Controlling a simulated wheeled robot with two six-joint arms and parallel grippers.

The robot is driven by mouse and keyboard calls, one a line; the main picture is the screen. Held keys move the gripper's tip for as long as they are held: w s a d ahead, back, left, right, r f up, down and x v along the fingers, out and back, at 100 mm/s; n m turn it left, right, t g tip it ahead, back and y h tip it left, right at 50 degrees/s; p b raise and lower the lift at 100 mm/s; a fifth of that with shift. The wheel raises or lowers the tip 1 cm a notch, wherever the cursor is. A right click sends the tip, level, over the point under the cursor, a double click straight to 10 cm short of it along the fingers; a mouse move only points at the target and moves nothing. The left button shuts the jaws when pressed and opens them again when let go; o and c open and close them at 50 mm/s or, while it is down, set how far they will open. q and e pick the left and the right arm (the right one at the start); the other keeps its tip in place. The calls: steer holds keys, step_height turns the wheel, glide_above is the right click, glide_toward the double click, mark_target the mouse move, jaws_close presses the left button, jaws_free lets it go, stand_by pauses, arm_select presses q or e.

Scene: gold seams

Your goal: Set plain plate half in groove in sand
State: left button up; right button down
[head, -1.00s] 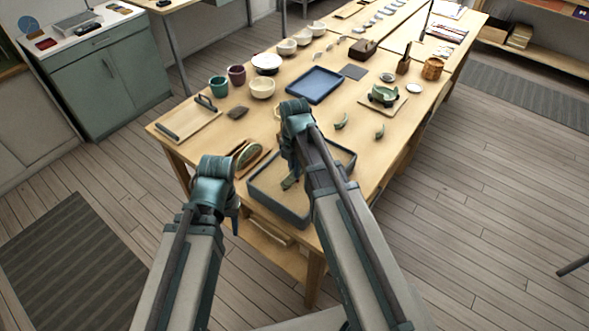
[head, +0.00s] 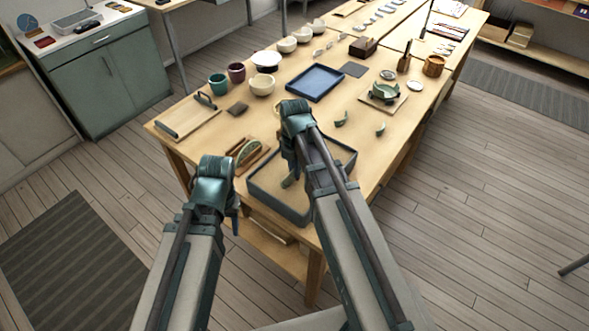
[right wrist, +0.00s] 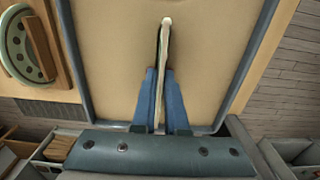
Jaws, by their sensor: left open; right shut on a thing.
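The plain plate half (right wrist: 164,70) shows edge-on in the right wrist view as a thin pale strip. My right gripper (right wrist: 160,100) is shut on it, with a blue finger on each side. It is over the sand tray (right wrist: 110,60), whose dark rim also shows in the head view (head: 279,209). A dark line runs along the left side of the plate half; I cannot tell whether it is the groove or shadow. Whether the plate's lower edge touches the sand is hidden. In the head view, my left gripper (head: 234,222) is open and empty, left of the tray.
A green half plate with dots (right wrist: 17,46) stands in a wooden rack (right wrist: 42,40) left of the tray. Bare tabletop lies right of the sand tray.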

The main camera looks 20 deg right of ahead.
steer(key=shift+f, duration=0.15)
stand_by(0.6)
steer(key=shift+c, duration=1.9)
jaws_free()
steer(key=shift+r+p, duration=2.85)
steer(key=shift+r, duration=0.2)
